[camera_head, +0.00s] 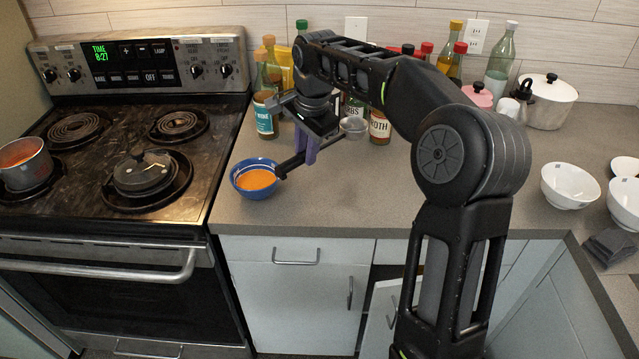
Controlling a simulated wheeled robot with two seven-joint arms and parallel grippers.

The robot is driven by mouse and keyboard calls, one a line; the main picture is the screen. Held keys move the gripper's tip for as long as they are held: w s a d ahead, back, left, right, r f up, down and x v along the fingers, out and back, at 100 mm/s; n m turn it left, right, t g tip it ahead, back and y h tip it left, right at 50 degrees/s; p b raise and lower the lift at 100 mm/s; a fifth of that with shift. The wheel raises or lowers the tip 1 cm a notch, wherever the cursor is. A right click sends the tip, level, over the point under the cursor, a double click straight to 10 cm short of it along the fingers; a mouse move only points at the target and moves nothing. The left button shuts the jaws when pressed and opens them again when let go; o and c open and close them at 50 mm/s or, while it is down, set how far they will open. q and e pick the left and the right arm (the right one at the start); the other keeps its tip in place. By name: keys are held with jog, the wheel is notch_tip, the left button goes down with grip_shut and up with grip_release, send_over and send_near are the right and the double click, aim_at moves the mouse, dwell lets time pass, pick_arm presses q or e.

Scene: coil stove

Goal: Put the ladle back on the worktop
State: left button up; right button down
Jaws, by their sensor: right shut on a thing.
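My right gripper (309,152), with purple fingers, is shut on the dark handle of the ladle (293,164) above the worktop (330,205). The handle slants down to the left, its end at the right rim of the blue bowl in the picture; I cannot tell whether they touch. A small grey metal cup at the right, which looks like the ladle's scoop (353,126), shows in front of the bottles. The blue bowl (240,185) holds orange soup and stands near the worktop's left front edge. My left gripper is not in view.
Several bottles and jars (264,116) stand behind the gripper. The stove (85,215) is at left with a pot (25,165) of orange food and a lidded pan (144,174). White bowls (569,186) and a dark cloth (610,246) are at right. The worktop's front middle is clear.

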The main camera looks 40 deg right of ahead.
jog(key=x, duration=0.3)
jog(key=s+x, duration=0.1)
jog(key=x, duration=0.2)
jog(key=shift+s+f, duration=0.1)
jog(key=shift+f, duration=0.05)
jog(key=shift+f+p, duration=0.1)
jog(key=shift+p, duration=0.2)
jog(key=shift+a+f, duration=0.1)
jog(key=shift+f, duration=1.65)
jog(key=shift+f, duration=0.2)
jog(key=c, duration=1.2)
grip_release()
jog(key=shift+c, duration=0.2)
jog(key=shift+r, duration=0.2)
jog(key=v, duration=1.2)
jog(key=shift+b, duration=0.35)
